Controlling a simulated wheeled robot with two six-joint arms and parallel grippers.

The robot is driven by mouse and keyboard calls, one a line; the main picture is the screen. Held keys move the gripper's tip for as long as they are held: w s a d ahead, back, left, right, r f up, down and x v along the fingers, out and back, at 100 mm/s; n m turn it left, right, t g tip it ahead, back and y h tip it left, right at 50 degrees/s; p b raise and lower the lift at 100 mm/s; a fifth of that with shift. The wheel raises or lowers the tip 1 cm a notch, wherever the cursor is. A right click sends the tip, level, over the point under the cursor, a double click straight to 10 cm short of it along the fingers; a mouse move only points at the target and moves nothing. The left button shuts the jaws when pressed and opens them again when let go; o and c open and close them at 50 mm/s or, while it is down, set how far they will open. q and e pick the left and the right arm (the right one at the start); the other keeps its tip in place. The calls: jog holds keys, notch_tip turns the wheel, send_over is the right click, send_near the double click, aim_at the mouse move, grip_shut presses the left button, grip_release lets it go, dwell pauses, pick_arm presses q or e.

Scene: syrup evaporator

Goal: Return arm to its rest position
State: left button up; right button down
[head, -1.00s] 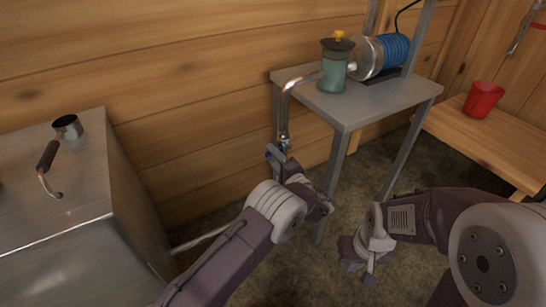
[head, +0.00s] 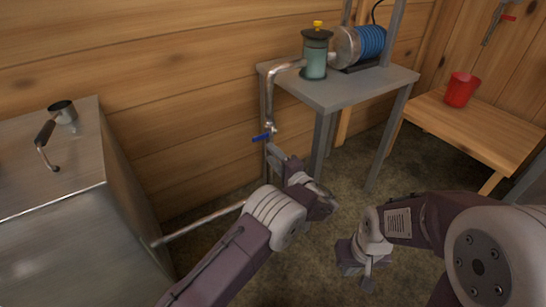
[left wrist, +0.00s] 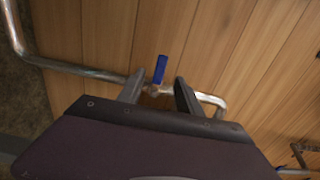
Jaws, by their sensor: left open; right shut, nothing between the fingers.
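My left gripper (head: 277,153) is open and empty, just below and to the right of the blue valve handle (head: 262,138) in the head view. The handle sticks out leftward from the vertical metal pipe (head: 270,105) beside the grey stand. In the left wrist view the blue handle (left wrist: 160,69) shows beyond the gap between my two spread fingers (left wrist: 158,95), which appear apart from it. My right gripper (head: 362,268) is shut and empty, hanging low over the floor at the lower right of the head view.
The grey stand (head: 345,92) holds a green canister (head: 316,58) and a blue-wound cylinder (head: 369,42). A metal evaporator box (head: 60,235) stands at left, with a pipe (head: 200,222) running from it. A red cup (head: 460,90) sits on a wooden bench (head: 480,130). Floor between is open.

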pick_arm(q)
jog(key=s+a+r+n+g+y+p, duration=0.1)
jog(key=a+r+n+g+y+p, duration=0.4)
jog(key=a+r, duration=1.05)
jog(key=s+a+f+n+g+h, duration=0.35)
jog(key=s+a+g, duration=0.25)
jog(key=s+a, duration=0.55)
jog(key=s+f+n+g+h+p, duration=0.25)
jog(key=s+f+h, duration=0.25)
jog(key=s, duration=0.7)
jog(key=s+d+f+n+h, duration=0.1)
jog(key=s+d+f+h, duration=0.65)
jog(key=s+d, duration=0.35)
notch_tip(320, 180, up, 38)
jog(key=w+d+m+p, duration=0.1)
jog(key=w+p, duration=0.1)
jog(key=p, duration=3.5)
jog(key=shift+w+f, duration=0.15)
jog(key=shift+w, duration=0.05)
jog(key=shift+d, duration=0.1)
